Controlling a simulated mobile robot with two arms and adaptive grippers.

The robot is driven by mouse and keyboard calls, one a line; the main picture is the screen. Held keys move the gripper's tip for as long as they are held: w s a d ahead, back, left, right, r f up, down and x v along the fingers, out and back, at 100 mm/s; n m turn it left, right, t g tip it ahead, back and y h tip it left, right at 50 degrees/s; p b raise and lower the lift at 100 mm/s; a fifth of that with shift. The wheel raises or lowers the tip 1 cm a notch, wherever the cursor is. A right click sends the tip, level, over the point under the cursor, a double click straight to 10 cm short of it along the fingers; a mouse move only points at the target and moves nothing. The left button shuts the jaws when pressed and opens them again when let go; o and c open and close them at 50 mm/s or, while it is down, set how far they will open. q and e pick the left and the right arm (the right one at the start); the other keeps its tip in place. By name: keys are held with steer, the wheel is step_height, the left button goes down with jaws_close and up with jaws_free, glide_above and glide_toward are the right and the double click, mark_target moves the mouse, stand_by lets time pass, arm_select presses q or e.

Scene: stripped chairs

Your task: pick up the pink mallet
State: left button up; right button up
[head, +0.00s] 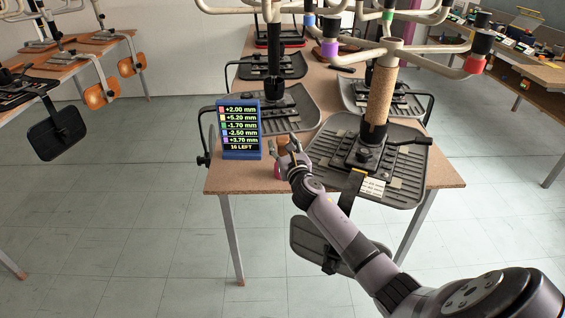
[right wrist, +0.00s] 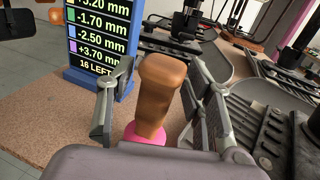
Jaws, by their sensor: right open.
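The pink mallet stands on the table with its brown handle (right wrist: 160,92) pointing up and its pink head (right wrist: 146,134) below. In the head view its pink head (head: 278,172) shows at the table's front, partly hidden by my right gripper (head: 290,150). In the right wrist view my right gripper (right wrist: 157,80) is open, with one finger on each side of the handle. There is a gap to the left finger; the right finger is close, and contact cannot be told. My left gripper is not in view.
A blue display stand (head: 240,130) with offset numbers stands just left of the mallet. A stripped chair base with a ribbed black seat plate (head: 330,150) lies close on the right. More chair parts fill the wooden table (head: 245,180) behind; its front left corner is clear.

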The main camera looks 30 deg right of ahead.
steer(key=shift+c, duration=0.2)
jaws_close()
stand_by(0.5)
steer(key=shift+r, duration=0.1)
